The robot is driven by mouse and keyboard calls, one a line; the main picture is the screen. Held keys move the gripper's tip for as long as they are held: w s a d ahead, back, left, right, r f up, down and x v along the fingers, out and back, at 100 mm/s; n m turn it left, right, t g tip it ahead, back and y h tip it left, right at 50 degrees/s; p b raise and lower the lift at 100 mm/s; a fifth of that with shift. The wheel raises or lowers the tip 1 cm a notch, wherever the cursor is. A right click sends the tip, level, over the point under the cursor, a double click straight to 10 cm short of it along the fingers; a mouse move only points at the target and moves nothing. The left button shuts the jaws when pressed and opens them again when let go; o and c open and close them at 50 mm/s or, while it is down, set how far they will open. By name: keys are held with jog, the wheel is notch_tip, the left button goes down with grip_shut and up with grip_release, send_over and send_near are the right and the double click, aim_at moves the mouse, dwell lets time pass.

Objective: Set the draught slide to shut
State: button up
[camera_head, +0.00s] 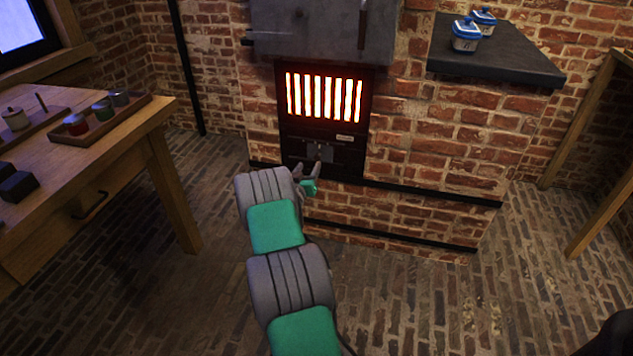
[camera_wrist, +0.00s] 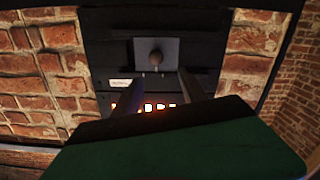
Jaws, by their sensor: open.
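The draught slide (camera_head: 327,151) is a small grey plate with a knob, set in the dark panel below the glowing grate. I cannot tell whether a finger touches the knob.
The firebox grate (camera_head: 324,97) glows orange-white above the slide. A small pale label (camera_head: 345,137) sits beside the slide. A wooden table (camera_head: 110,140) with trays of jars stands at the left. Lidded jars (camera_head: 466,35) stand on a dark ledge (camera_head: 495,60) at the right.

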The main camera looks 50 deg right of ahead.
aim_at(317, 159)
jog(key=d, duration=0.2)
jog(key=w+d+f+b, duration=0.1)
jog(key=d, duration=0.1)
jog(key=w+d+f, duration=0.1)
jog(key=d, duration=0.2)
jog(key=shift+b, duration=0.4)
jog(key=shift+w+d+r, duration=0.15)
jog(key=shift+w+d, duration=0.1)
jog(key=shift+d, duration=0.15)
jog(key=shift+c, duration=0.5)
grip_shut()
